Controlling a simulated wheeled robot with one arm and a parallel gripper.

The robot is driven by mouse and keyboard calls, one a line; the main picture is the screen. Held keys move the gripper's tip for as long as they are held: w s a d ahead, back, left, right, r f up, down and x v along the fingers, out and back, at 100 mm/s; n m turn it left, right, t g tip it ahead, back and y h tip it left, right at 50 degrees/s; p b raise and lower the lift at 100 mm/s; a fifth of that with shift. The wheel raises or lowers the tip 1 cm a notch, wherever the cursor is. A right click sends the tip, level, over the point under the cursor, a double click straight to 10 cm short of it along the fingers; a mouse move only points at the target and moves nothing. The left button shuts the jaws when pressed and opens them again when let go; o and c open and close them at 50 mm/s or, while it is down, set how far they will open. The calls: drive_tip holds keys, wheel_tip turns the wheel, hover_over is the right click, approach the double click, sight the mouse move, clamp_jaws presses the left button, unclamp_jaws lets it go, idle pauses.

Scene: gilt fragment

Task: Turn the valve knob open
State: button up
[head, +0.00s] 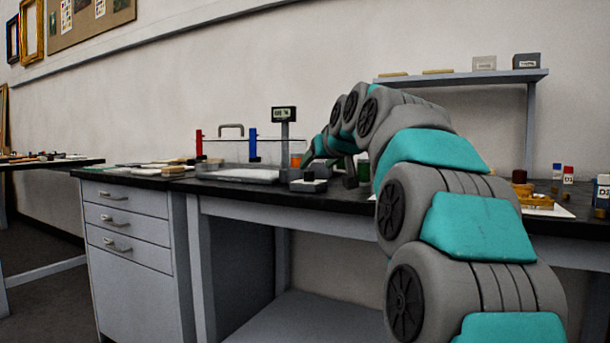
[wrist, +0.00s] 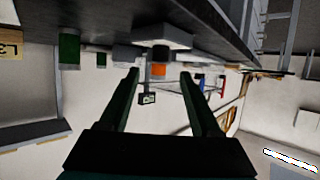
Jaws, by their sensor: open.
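My gripper (wrist: 160,74) is open and empty in the wrist view, which shows the bench upside down. Between and beyond its fingertips is a pale block (wrist: 178,38) with a short dark stub that may be the valve knob; I cannot tell for certain. The same block seems to show in the head view (head: 308,186) on the black bench top, just below the end of my arm. My fingers look apart from it. In the head view the arm's end is small and my fingers are hard to make out.
An orange container (wrist: 158,71) is behind the block, and a green one (wrist: 69,50) stands aside. A display post (head: 284,115), a red post (head: 198,143) and a blue post (head: 252,143) stand near a pale tray (head: 238,175). A wall shelf (head: 460,76) is above.

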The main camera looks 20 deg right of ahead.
sight(309, 172)
drive_tip(key=shift+b+x, duration=0.3)
drive_tip(key=shift+x, duration=3.5)
drive_tip(key=shift+f, duration=0.1)
drive_tip(key=shift+s, duration=0.1)
clamp_jaws()
